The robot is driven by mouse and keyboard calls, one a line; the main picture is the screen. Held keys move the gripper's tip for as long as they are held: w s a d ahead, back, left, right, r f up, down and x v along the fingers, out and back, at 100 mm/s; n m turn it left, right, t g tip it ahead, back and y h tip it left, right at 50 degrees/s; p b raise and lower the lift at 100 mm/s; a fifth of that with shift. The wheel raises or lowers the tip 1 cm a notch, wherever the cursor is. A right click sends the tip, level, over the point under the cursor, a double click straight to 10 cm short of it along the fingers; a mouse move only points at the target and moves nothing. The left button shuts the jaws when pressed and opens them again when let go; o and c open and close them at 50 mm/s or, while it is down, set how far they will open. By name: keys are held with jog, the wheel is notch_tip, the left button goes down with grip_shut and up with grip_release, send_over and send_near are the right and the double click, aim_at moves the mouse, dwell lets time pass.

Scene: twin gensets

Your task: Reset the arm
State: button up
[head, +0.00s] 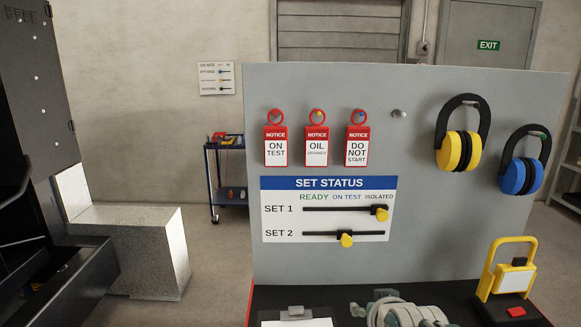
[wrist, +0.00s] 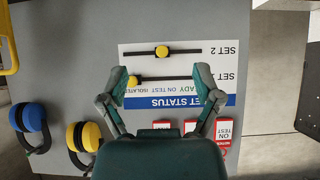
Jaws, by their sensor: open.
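My gripper (wrist: 161,75) is open and empty in the wrist view, its two fingers spread in front of the status board. Parts of my arm show at the bottom of the head view. The SET STATUS panel (head: 280,222) is on the grey board. The SET 1 yellow slider knob (head: 382,213) is at the right end, under ISOLATED. The SET 2 yellow knob (head: 346,240) is near the middle, under ON TEST. In the wrist view the panel (wrist: 215,60) appears upside down, and the gripper fingers cover part of it.
Three red-and-white tags, ON TEST (head: 275,146), OIL (head: 317,146) and DO NOT START (head: 357,146), hang above the panel beside an empty peg (head: 398,113). Yellow earmuffs (head: 460,150) and blue earmuffs (head: 522,176) hang right. A yellow-handled item (head: 512,280) stands on the dark shelf below.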

jog(key=s+g, duration=0.5)
jog(key=s, duration=1.2)
jog(key=shift+r, duration=0.25)
